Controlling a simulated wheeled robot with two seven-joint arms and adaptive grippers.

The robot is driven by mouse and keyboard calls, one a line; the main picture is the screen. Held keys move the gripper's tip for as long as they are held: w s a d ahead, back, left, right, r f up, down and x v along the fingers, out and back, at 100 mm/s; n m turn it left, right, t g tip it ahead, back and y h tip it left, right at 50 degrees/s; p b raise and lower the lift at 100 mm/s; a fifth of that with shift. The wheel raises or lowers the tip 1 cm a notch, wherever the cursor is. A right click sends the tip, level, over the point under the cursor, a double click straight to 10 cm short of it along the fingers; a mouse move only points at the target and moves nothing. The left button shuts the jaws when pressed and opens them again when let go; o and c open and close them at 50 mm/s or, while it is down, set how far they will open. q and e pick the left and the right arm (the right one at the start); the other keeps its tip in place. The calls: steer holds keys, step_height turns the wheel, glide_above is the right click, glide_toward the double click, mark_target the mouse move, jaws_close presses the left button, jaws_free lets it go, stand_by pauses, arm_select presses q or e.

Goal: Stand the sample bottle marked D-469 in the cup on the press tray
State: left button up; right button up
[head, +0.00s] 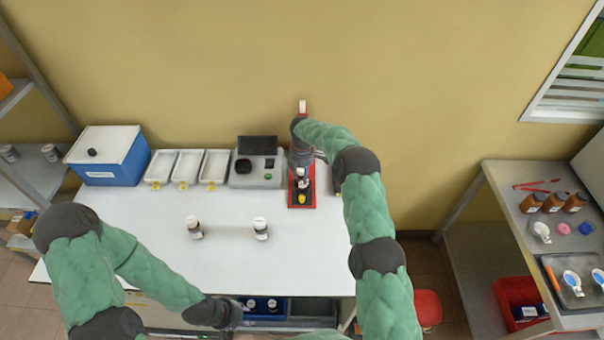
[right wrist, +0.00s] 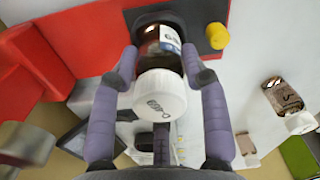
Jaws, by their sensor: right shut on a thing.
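My right gripper (right wrist: 165,75) is shut on a sample bottle (right wrist: 159,90) with a white cap, an amber body and a white label. The label and cap marks are only partly legible, so I cannot confirm D-469. In the head view, the bottle (head: 302,181) is over the dark tray of the red press (head: 301,206).
Two white-capped bottles (head: 194,228) (head: 261,229) stand apart on the white table (head: 225,265). A yellow knob (right wrist: 217,36) sits at the press front. White trays (head: 187,168), a grey instrument (head: 257,172) and a blue box (head: 106,157) line the back.

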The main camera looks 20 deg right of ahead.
steer(key=shift+f+b, duration=0.3)
steer(key=o, duration=1.2)
steer(key=shift+r+p, duration=0.45)
step_height(320, 180, up, 12)
steer(key=shift+f+b, duration=0.15)
steer(key=shift+b, duration=0.2)
